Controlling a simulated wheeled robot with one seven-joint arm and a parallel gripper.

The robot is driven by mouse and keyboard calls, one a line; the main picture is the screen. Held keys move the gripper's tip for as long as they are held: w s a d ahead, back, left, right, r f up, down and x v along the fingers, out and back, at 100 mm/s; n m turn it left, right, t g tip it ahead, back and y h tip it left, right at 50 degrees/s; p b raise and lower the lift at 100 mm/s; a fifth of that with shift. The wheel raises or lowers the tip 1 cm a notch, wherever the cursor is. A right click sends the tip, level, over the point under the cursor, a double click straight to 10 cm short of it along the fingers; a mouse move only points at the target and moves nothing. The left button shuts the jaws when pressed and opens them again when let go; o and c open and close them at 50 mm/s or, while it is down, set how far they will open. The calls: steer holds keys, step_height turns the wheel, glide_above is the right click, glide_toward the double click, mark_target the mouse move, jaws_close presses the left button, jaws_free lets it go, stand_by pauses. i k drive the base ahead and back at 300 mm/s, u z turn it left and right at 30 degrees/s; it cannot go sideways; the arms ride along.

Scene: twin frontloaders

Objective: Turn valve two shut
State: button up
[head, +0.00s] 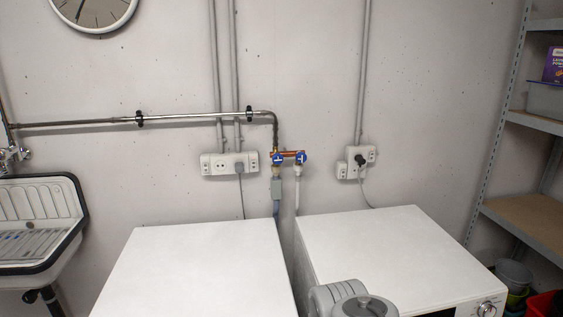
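Two small valves with blue handles sit side by side on a copper pipe piece on the back wall, above the gap between two white machines. The left valve (277,159) has a grey-blue fitting and hose below it. The right valve (301,158) has a white hose running down behind the machines. No number shows on either valve, and I cannot tell the handles' exact positions. A grey rounded part of my own arm shows at the bottom centre, in front of the right machine. My gripper is not in view.
The left machine (195,270) and right machine (385,250) have bare tops, with a narrow gap between them. Wall sockets (229,164) and a plugged outlet (357,161) flank the valves. A sink (40,215) stands left; metal shelving (520,215) stands right.

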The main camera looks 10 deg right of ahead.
mark_target(301, 157)
steer(key=u, duration=1)
steer(key=i, duration=0.5)
steer(key=z, duration=1.1)
